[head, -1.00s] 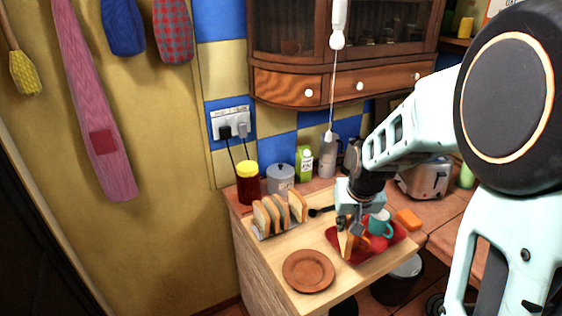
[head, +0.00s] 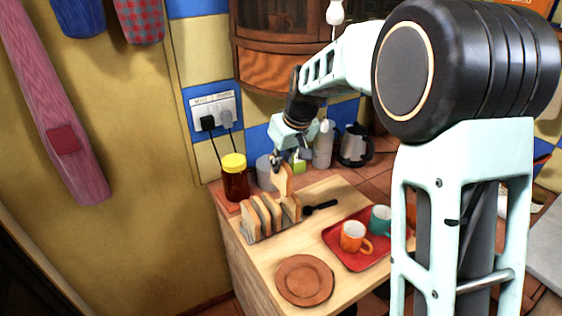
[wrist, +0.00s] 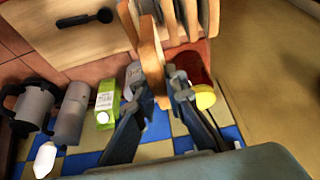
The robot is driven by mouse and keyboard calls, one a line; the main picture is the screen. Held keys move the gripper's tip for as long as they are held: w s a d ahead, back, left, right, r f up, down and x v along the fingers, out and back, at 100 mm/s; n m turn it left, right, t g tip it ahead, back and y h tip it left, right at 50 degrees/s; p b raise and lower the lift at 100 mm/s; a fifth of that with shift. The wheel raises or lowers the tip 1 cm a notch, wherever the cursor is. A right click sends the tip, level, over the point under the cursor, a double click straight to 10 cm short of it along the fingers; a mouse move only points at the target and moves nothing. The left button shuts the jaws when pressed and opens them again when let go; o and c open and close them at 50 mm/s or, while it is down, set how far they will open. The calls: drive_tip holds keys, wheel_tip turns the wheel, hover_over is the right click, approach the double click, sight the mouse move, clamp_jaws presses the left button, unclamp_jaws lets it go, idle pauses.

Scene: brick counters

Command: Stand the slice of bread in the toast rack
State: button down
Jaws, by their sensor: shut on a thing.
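My gripper (head: 277,160) is shut on a slice of bread (head: 283,179), which hangs upright below the fingers. In the wrist view the same slice (wrist: 152,58) is pinched between the fingertips (wrist: 157,88). The toast rack (head: 252,239) stands near the back left of the wooden board and holds several slices. In the head view the held slice is just above and behind the right end of the rack; its lower edge overlaps the rack's right-hand slices in the picture. Whether it touches the rack or is in a slot, I cannot tell.
A red-brown jar with a yellow lid (head: 234,177) and a grey canister (head: 266,173) stand close behind the rack. A black-handled utensil (head: 320,206) lies to its right. A red tray (head: 345,258) holds an orange mug (head: 355,236) and a teal mug (head: 381,220). A brown plate (head: 305,280) lies in front.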

sight(289, 170)
drive_tip(key=shift+f+b, duration=2.95)
drive_tip(key=shift+f, duration=1.75)
drive_tip(key=c, duration=1.9)
unclamp_jaws()
drive_tip(key=shift+r, duration=0.15)
drive_tip(key=v, duration=1.2)
